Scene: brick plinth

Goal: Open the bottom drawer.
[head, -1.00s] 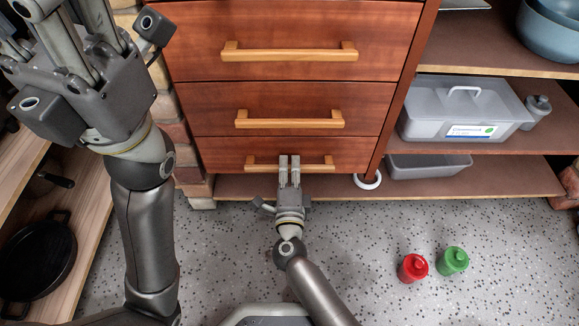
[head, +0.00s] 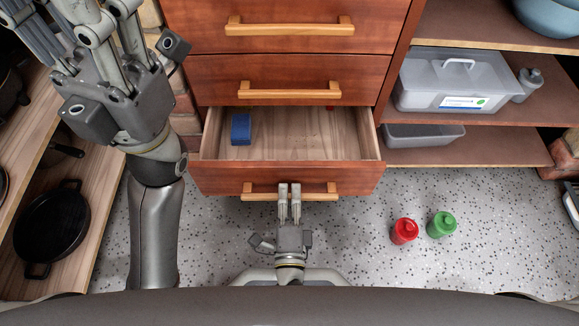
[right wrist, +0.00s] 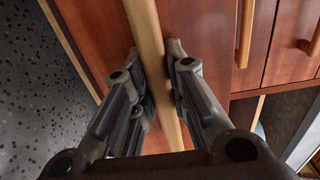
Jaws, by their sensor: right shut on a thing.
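The bottom drawer (head: 215,180) of the wooden chest is pulled out, and its pale wood inside shows. A blue block (head: 240,128) lies inside at the back left. My right gripper (head: 289,192) is shut on the bottom drawer's wooden handle (head: 258,191); in the right wrist view the handle (right wrist: 146,35) passes between the two fingers (right wrist: 160,80). My left gripper (head: 85,25) is raised at the upper left, close to the camera and away from the drawer. Its fingertips are partly cut off, so its opening is unclear.
Two closed drawers, the middle one (head: 215,80) among them, are above. Red (head: 404,231) and green (head: 441,224) bottles stand on the floor to the right. Shelves with a lidded grey bin (head: 415,85) are at right. A black pan (head: 52,230) is on the left shelf.

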